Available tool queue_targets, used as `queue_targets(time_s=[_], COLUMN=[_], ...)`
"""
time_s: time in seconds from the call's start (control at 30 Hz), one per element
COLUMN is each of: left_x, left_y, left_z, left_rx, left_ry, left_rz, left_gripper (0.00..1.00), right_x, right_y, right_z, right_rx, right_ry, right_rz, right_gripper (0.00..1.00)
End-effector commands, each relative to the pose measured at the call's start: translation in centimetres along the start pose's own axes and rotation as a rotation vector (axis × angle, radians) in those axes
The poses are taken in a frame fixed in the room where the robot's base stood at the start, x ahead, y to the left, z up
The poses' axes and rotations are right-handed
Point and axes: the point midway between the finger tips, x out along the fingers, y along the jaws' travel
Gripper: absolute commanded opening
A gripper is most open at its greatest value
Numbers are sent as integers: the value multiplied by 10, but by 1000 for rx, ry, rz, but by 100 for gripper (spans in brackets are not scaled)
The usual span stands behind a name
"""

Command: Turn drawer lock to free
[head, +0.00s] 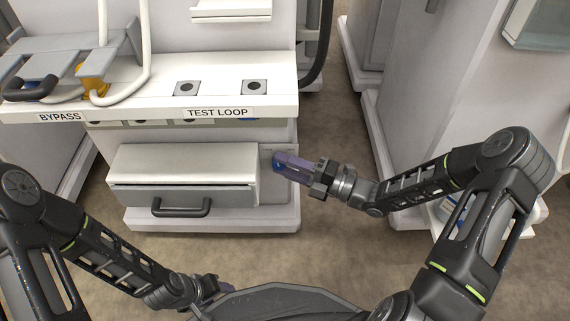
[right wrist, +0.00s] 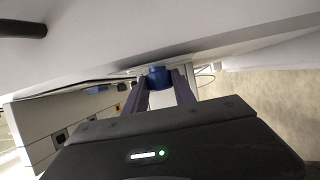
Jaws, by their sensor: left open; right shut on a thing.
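The drawer lock is a blue knob (head: 278,165) on the panel just right of the drawer. My right gripper (head: 280,163) is shut on the blue knob. In the right wrist view the knob (right wrist: 158,77) sits between the two purple fingers. Its markings are too small to read. My left gripper (head: 207,285) is low at the bottom of the head view, away from the drawer, with its fingers partly hidden.
A shelf above the drawer carries a TEST LOOP label (head: 218,112), a BYPASS label (head: 60,117) and two square ports. White tubing (head: 133,88) and a yellow part (head: 93,80) are at the left. A white cabinet (head: 425,90) stands at right; open floor lies between.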

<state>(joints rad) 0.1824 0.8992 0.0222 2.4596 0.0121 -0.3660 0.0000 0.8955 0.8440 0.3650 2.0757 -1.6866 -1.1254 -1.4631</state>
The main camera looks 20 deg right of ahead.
Motion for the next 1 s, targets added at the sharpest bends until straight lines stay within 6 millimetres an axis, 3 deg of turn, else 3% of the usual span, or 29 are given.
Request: queue_targets(time_s=[0.2,0.67,1.0], left_x=[0,1,2], left_y=[0,0,-1], left_z=[0,0,0], left_rx=[0,0,0], left_ry=[0,0,0], left_rz=[0,0,0], left_gripper=[53,53,53], right_x=[0,0,0], right_y=[0,-2,-6], right_z=[0,0,0], right_rx=[0,18,94], right_ry=[0,0,-2], right_rz=[0,40,219], right_gripper=[0,0,0])
